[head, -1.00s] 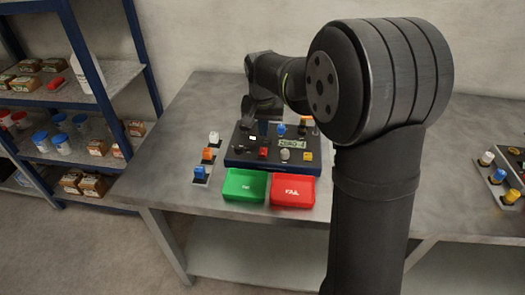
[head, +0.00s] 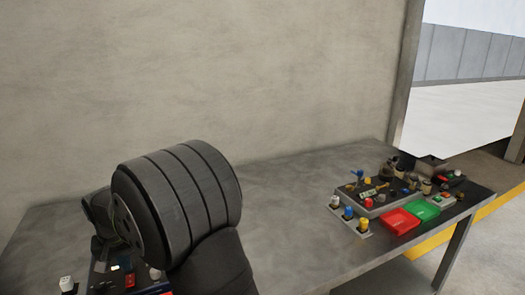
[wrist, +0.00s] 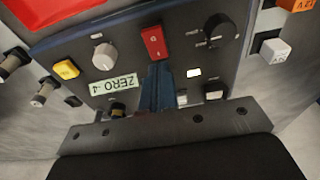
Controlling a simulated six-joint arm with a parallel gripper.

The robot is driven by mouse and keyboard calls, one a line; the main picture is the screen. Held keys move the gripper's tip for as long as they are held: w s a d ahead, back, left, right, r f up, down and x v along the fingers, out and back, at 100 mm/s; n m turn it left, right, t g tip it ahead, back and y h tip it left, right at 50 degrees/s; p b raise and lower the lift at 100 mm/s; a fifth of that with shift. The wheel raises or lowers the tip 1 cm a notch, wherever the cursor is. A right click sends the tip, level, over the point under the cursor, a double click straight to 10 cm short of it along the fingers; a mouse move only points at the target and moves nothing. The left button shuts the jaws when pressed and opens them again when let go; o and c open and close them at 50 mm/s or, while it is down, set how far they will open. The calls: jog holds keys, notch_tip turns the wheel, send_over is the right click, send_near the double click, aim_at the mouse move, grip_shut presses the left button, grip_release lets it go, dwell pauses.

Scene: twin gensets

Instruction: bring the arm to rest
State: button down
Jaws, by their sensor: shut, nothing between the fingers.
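My gripper (wrist: 156,92) shows in the wrist view with its fingers together and nothing between them. It is over a dark control panel (wrist: 120,68) with a blue edge. On that panel are a red rocker switch (wrist: 153,42), a light grey knob (wrist: 104,57), a yellow button (wrist: 66,69), a black dial (wrist: 219,31) and a label reading "ZERO -4" (wrist: 113,84). I cannot tell whether the fingertips touch the panel. In the head view my arm covers part of this panel (head: 100,279) at the lower left, and my gripper is hidden.
A second panel (head: 375,207) stands on the grey table (head: 290,215) at the right, with a red tray (head: 399,222) and a green tray (head: 424,211) beside it. Coloured plugs (head: 348,213) stand left of it. The table between the panels is bare.

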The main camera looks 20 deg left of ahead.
notch_tip(320, 180, down, 2)
jog(key=shift+f, duration=0.15)
dwell(0.4)
notch_tip(320, 180, up, 17)
jog(key=s+d, duration=0.3)
jog(key=f, duration=0.3)
jog(key=a+f, duration=0.1)
jog(key=f, duration=0.1)
jog(key=shift+w+f, duration=0.3)
dwell(0.4)
